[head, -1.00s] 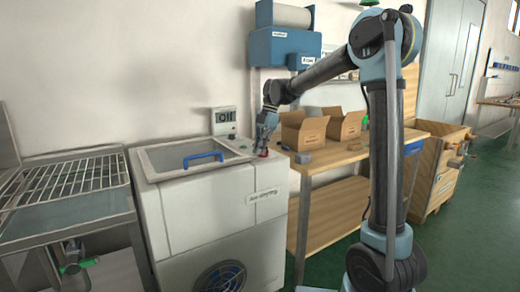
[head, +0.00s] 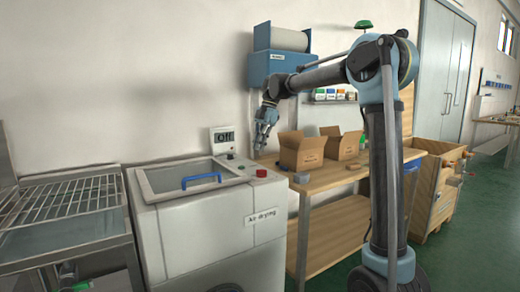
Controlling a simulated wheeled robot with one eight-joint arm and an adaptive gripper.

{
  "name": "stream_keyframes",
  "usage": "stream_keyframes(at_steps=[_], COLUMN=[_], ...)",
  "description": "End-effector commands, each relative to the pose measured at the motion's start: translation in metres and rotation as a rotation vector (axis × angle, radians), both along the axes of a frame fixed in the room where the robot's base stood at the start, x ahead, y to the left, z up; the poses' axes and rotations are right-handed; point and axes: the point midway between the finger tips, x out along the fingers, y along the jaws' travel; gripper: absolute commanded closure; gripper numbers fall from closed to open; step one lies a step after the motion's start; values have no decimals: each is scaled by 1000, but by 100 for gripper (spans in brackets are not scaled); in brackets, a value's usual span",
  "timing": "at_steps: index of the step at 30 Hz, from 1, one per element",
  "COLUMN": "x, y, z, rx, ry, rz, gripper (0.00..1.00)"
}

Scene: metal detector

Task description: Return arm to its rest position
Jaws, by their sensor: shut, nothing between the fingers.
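My gripper (head: 262,147) hangs at the end of my arm, pointing down. It is in the air above and behind the red button (head: 261,173) on the white machine, apart from it. My gripper looks shut and holds nothing that I can see. My arm reaches left from the right side of the view, in front of the wall and the blue dispenser.
The white machine (head: 205,233) has a blue-handled lid (head: 200,179) and a display reading "Off" (head: 223,140). A wire rack (head: 62,205) stands left. A wooden table (head: 335,180) with cardboard boxes (head: 303,150) stands right. A blue dispenser (head: 277,62) hangs on the wall.

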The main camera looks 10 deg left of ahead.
Motion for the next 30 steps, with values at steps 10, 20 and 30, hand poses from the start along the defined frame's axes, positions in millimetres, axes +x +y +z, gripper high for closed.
stream_keyframes(at_steps=[10,20,30], x=[-12,-57,-117], y=[-38,-136,-223], z=[-1,-20,-58], rx=[-36,-130,-196], ry=[-3,-7,-5], rz=[-155,-613,-1092], gripper=[100,100,100])
